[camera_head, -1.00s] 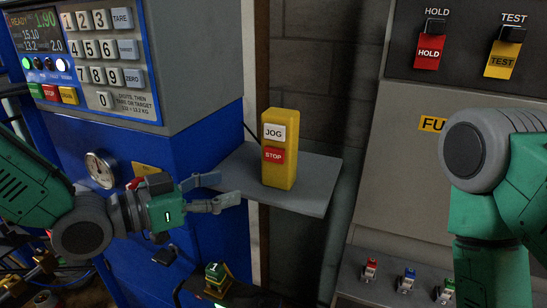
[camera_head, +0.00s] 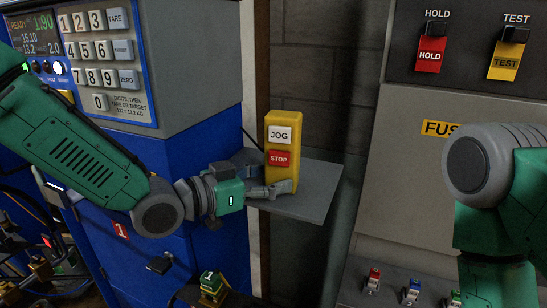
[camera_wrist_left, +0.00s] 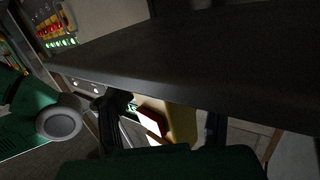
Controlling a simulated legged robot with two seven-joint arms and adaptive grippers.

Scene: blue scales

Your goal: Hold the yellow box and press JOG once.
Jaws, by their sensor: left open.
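The yellow box (camera_head: 293,132) stands upright on a grey shelf (camera_head: 318,188). Its face carries a white JOG button (camera_head: 280,135) above a red STOP button (camera_head: 279,158). My left gripper (camera_head: 272,173) is open at the lower part of the box, one finger crossing in front of its base and the other at its left side. Contact cannot be told. In the left wrist view the yellow box (camera_wrist_left: 181,123) shows between the dark fingers, with the red button (camera_wrist_left: 152,121) partly visible. My right gripper is out of view; only my right arm shows.
A blue scale cabinet with a number keypad (camera_head: 100,50) stands at the left. A grey panel with a HOLD switch (camera_head: 431,48) and a TEST switch (camera_head: 508,54) stands at the right. The dark shelf edge (camera_wrist_left: 180,75) crosses the left wrist view.

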